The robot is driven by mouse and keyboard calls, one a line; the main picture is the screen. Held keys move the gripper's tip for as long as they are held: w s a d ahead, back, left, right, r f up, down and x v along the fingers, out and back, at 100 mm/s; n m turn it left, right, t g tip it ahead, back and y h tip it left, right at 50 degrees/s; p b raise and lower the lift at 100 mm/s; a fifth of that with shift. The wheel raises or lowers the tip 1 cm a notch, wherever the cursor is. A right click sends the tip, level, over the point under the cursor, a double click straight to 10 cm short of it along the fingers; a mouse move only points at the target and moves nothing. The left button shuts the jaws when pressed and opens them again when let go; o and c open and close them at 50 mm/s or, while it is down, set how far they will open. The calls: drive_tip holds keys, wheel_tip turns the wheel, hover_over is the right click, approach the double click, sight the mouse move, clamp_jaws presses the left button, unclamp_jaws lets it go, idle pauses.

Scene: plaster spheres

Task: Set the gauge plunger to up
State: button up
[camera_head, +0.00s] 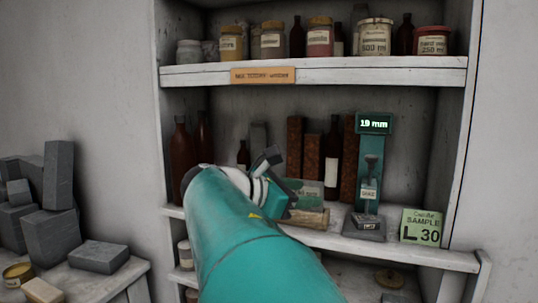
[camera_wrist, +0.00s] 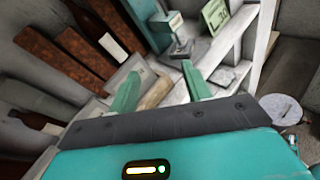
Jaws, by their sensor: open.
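The gauge (camera_head: 372,175) stands on the middle shelf, right of centre. It has a teal upright with a lit "19 mm" display on top, a grey plunger (camera_head: 370,168) with a small label in front, and a dark base. Whether the plunger is raised or lowered is hard to tell. In the wrist view the gauge (camera_wrist: 180,48) shows tilted and partly cut off at the top. My gripper (camera_wrist: 158,88) is open and empty, with its two teal fingers apart and short of the gauge. In the head view my teal arm hides most of the gripper, left of the gauge.
A green "SAMPLE L 30" card (camera_head: 421,227) stands right of the gauge. Dark bottles (camera_head: 333,160) and brown blocks (camera_head: 311,160) stand behind. Jars (camera_head: 374,37) fill the upper shelf (camera_head: 390,77). Grey blocks (camera_head: 50,228) are piled at left. The shelf's right side wall is close to the card.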

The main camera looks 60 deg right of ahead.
sight(367, 157)
drive_tip(key=s+d+r+n+g+h, duration=0.1)
drive_tip(key=s+d+r+g, duration=0.25)
drive_tip(key=r, duration=0.25)
drive_tip(key=shift+g, duration=0.25)
drive_tip(key=x, duration=1.3)
drive_tip(key=shift+w+d, duration=0.15)
drive_tip(key=shift+d, duration=0.4)
